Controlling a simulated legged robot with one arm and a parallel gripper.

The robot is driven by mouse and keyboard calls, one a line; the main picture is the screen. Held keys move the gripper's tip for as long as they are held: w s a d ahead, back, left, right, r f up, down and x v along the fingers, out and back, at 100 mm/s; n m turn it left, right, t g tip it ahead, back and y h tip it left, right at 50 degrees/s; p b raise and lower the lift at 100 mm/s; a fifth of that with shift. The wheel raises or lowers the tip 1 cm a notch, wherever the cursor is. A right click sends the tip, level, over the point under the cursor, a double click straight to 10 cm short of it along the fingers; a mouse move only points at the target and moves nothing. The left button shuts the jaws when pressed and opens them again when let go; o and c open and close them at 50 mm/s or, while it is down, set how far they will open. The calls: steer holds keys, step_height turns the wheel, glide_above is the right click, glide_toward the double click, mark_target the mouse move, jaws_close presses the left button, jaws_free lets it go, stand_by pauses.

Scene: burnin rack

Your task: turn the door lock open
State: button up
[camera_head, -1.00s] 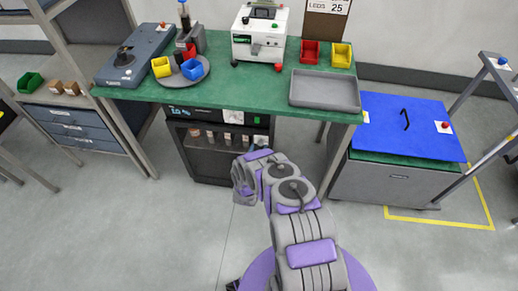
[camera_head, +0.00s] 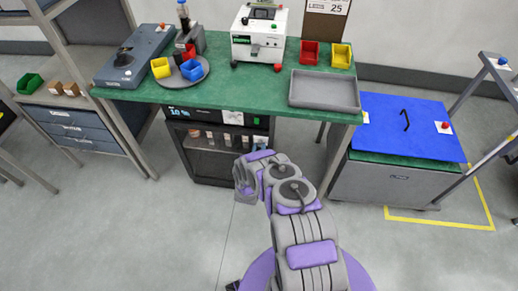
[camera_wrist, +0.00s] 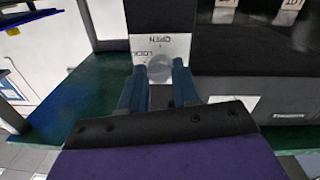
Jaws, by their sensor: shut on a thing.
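The lock knob (camera_wrist: 160,68) is a round grey disc under a white label reading OPEN and LOCK (camera_wrist: 160,46), upside down in the wrist view. My gripper (camera_wrist: 159,80) has its two blue fingers on either side of the knob and is shut on it. The knob's exact angle is hard to read. In the head view the dark cabinet (camera_head: 200,166) with a window stands under the green bench. My arm reaches to its right front, and my gripper and the knob are hidden or too small to make out there.
The green bench top (camera_head: 240,95) overhangs the cabinet and carries a grey tray (camera_head: 325,92), small bins and a white instrument (camera_head: 258,38). A blue-lidded chest (camera_head: 385,128) stands to the right. The floor in front is clear.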

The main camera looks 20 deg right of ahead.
steer(key=shift+m, duration=0.4)
steer(key=shift+c, duration=0.2)
steer(key=m, duration=0.8)
steer(key=shift+y+p, duration=0.3)
steer(key=m, duration=0.4)
steer(key=shift+d+m, duration=0.1)
steer(key=shift+m, duration=0.3)
steer(key=shift+s+f+m, duration=0.1)
steer(key=shift+m, duration=1.8)
steer(key=o, duration=1.1)
steer(key=shift+c, duration=0.2)
